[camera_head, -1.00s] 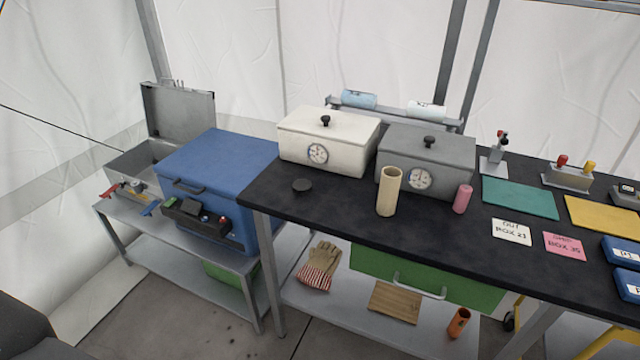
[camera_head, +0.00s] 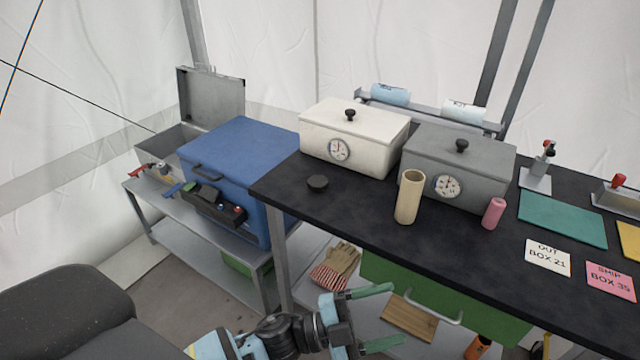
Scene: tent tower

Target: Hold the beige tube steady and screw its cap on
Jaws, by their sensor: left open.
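The beige tube (camera_head: 408,198) stands upright on the black table, open end up, in front of the grey box. My right gripper is not in view.
A white box (camera_head: 350,135) and a grey box (camera_head: 470,165) with dials stand behind the tube. A pink cylinder (camera_head: 494,213) stands to its right. A blue cooler (camera_head: 240,165) is on the lower bench at left. Table room between cap and tube is clear.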

